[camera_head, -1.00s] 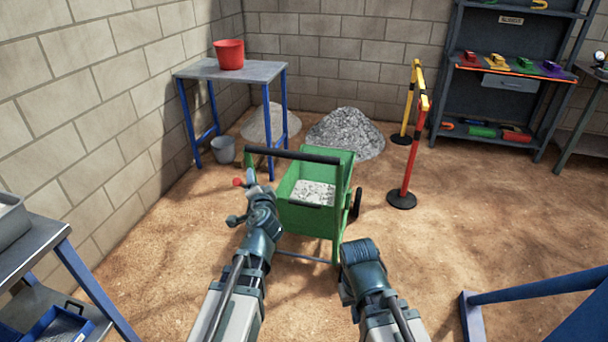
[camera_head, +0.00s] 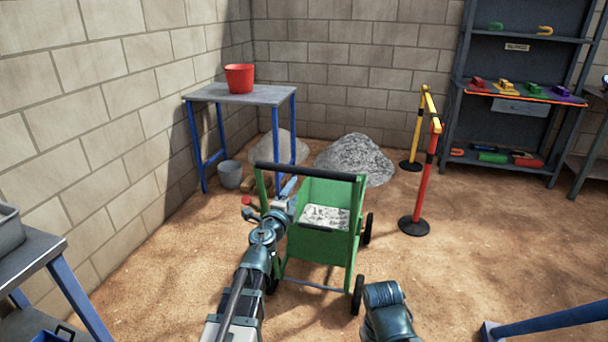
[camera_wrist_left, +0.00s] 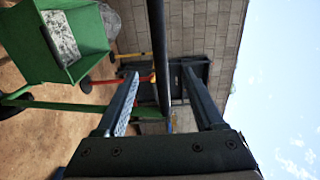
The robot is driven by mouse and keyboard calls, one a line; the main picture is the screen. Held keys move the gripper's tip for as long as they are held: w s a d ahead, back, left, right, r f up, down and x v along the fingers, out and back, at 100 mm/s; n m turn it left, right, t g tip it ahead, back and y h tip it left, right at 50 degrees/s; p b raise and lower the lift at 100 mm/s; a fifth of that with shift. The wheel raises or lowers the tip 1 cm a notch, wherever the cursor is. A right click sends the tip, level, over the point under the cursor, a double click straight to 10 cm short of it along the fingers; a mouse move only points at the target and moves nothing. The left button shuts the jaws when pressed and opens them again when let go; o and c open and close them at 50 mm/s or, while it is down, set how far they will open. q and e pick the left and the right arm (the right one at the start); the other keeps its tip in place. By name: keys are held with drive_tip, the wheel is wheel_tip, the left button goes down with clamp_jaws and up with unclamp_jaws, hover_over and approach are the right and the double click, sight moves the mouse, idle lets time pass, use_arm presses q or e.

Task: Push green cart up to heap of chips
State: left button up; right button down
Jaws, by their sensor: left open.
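The green cart (camera_head: 335,247) stands upright on its wheels in the middle of the head view, with grey-white chips (camera_head: 325,216) inside. Its black handle bar (camera_head: 305,172) crosses the near top; the bar also shows in the left wrist view (camera_wrist_left: 158,45). My left gripper (camera_head: 288,188) is at the left part of the handle. In the left wrist view its two fingers (camera_wrist_left: 165,95) are apart, and the bar appears between them; I cannot tell if they touch it. A grey heap of chips (camera_head: 357,157) lies beyond the cart. My right gripper is out of view.
A blue-legged table (camera_head: 238,95) with a red bucket (camera_head: 240,77) stands behind left, a grey bucket (camera_head: 230,174) below it. A paler heap (camera_head: 285,147) is partly behind its leg. A red-yellow barrier (camera_head: 424,180) stands right of the heap. Sandy floor is open at right.

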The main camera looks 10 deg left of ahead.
sight(303, 173)
use_arm(q)
drive_tip(key=w, duration=1.3)
drive_tip(key=shift+w+d, duration=0.2)
drive_tip(key=shift+w, duration=0.05)
clamp_jaws()
idle(0.6)
